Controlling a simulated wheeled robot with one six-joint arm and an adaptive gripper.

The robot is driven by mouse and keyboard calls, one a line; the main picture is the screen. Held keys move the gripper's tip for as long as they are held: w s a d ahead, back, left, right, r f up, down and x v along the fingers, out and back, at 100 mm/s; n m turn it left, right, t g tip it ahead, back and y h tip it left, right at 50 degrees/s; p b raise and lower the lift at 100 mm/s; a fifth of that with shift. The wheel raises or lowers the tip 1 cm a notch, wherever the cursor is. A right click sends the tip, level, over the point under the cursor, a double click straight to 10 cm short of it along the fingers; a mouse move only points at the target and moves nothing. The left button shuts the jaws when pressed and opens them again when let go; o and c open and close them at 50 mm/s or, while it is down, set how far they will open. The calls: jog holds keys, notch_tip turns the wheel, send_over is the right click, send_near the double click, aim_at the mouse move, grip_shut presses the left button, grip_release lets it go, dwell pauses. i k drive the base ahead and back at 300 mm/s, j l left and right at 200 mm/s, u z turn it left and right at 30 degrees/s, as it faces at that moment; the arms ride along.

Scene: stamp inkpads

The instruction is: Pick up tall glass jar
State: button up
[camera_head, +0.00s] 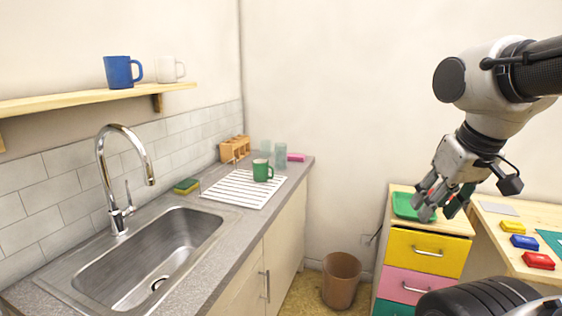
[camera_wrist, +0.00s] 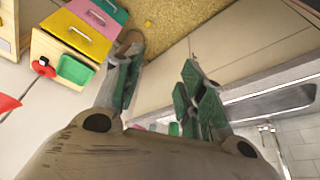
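Two clear, greenish glass vessels stand at the far end of the counter. The taller-looking glass jar (camera_head: 281,155) is on the right, left of a pink block; the other glass (camera_head: 265,147) is partly hidden behind a green mug. I cannot tell for certain which is the tall jar. My gripper (camera_head: 440,203) is far to the right of them, above the drawer unit, pointing down. In the wrist view my gripper (camera_wrist: 163,78) has its green-padded fingers spread with nothing between them.
The green mug (camera_head: 262,170) stands on a white drying rack (camera_head: 240,190). A wooden holder (camera_head: 235,149) and pink block (camera_head: 296,157) are nearby. The sink (camera_head: 150,255) has a tall faucet (camera_head: 112,185). A brown bin (camera_head: 341,280) stands between counter and drawer unit (camera_head: 428,252).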

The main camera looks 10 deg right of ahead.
aim_at(280, 149)
jog(key=i+l+u, duration=0.25)
jog(key=i+l, duration=0.4)
jog(key=i, duration=0.15)
jog(key=i+l+u, duration=0.25)
jog(key=i+l, duration=0.5)
jog(key=l, duration=0.1)
